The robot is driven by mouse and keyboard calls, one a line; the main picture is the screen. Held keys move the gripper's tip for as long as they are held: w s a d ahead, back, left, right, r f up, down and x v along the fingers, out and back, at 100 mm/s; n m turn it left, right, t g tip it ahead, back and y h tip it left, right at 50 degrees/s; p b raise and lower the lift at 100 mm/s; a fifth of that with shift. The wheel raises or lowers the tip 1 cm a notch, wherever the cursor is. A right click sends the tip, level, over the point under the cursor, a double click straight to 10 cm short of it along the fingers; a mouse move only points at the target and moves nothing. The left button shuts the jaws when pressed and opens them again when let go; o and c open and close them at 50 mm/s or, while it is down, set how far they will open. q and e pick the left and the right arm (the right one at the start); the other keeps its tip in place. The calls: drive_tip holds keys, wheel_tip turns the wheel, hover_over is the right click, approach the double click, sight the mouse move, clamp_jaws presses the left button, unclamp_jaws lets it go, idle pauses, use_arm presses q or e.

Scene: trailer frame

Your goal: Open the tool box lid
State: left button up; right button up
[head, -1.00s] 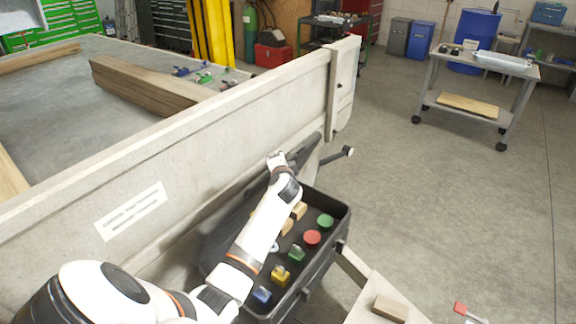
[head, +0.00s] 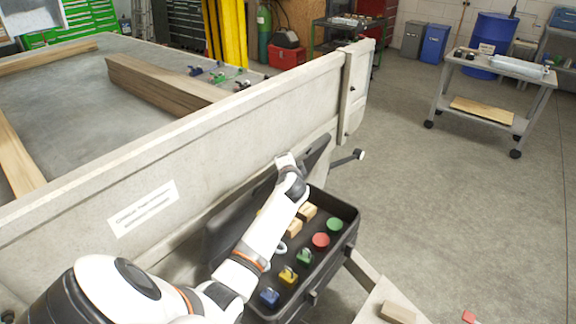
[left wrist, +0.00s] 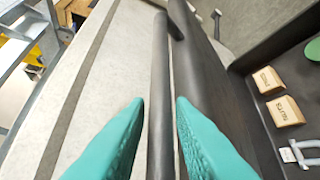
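The black tool box (head: 352,232) stands beside the trailer's side panel. Its dark lid (head: 226,232) is raised, standing up at the side nearest the panel; my left arm hides part of it. In the left wrist view the lid (left wrist: 205,75) shows at centre right, with a dark bar-like edge (left wrist: 160,60) running between the teal fingers. My left gripper (left wrist: 159,102) is open around that edge, with gaps visible beside the fingers. In the head view its fingers are hidden behind the wrist. My right gripper is not in view.
The box holds green (head: 334,225) and red (head: 320,240) round pieces, wooden blocks (head: 307,211) and small coloured items. The pale trailer panel (head: 230,125) is close behind the lid. A grey cart (head: 487,90) stands on open floor at the right.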

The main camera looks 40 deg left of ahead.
use_arm(q)
drive_tip(key=v, duration=1.2)
drive_tip(key=s+d+f+n+g+h, duration=0.25)
drive_tip(key=s+d+f+h, duration=0.3)
drive_tip(key=s+d, duration=0.7)
drive_tip(key=s+d+f+n+g+h, duration=0.1)
drive_tip(key=s+d+f+g+h, duration=0.35)
drive_tip(key=s+d+f, duration=0.75)
drive_tip(key=s+a+f+g, duration=0.1)
drive_tip(key=s+f, duration=0.2)
drive_tip(key=f, duration=0.8)
drive_tip(key=s+a+f, duration=0.1)
drive_tip(key=s+f, duration=0.1)
drive_tip(key=f, duration=1)
drive_tip(key=s+a+f+g, duration=0.1)
drive_tip(key=s+a+f, duration=0.1)
drive_tip(key=s+f, duration=1.2)
drive_tip(key=shift+s+a+f+m, duration=0.2)
drive_tip(key=shift+s+a+m, duration=0.2)
drive_tip(key=shift+s, duration=0.6)
